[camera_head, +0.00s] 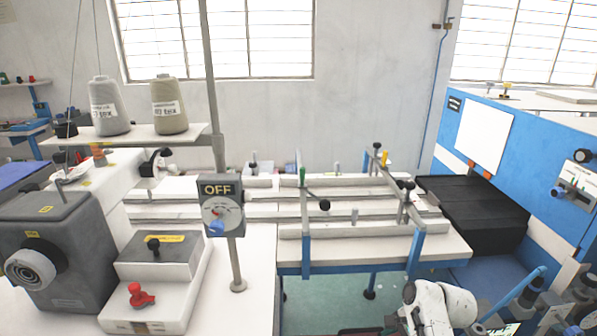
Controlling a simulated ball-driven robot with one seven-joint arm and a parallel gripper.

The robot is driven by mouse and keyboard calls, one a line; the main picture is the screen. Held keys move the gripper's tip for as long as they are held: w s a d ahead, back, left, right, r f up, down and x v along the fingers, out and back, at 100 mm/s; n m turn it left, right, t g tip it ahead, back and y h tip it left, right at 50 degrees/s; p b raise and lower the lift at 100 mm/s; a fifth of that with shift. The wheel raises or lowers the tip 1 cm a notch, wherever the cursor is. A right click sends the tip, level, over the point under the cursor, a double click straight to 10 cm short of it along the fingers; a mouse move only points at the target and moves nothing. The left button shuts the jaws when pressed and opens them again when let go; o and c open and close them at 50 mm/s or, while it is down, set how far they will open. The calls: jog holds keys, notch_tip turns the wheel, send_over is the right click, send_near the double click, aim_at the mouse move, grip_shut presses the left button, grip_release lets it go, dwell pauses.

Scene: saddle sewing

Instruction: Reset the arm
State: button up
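Part of my white arm (440,306) shows at the bottom edge, right of centre. It is bent, with dark rings at its joints, and the frame cuts it off below. I cannot make out my gripper's fingers in this view, and no held object shows. The arm part stands in front of the white worktable (440,250) with blue legs, low in the picture.
A dial box marked OFF (222,188) hangs on a post at centre left. A grey sewing machine head (55,250) and a red knob (140,295) are at the lower left. A blue machine (525,165) with a black bed stands right. Green floor shows below the table.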

jog(key=s+d+f+n+g+h, duration=0.15)
jog(key=s+n, duration=0.25)
jog(key=s, duration=0.6)
jog(key=s+f+n+h, duration=0.1)
jog(key=s+f+n, duration=0.25)
jog(key=s, duration=0.65)
jog(key=s+r+n, duration=0.3)
jog(key=s, duration=0.6)
jog(key=s+r+n+h, duration=0.1)
jog(key=s+r+n, duration=0.2)
jog(key=s, duration=0.6)
jog(key=shift+s+d+r+n, duration=0.15)
jog(key=shift+s+r+n, duration=0.2)
jog(key=shift+n, duration=0.2)
jog(key=shift+f+h, duration=0.1)
jog(key=shift+h, duration=0.15)
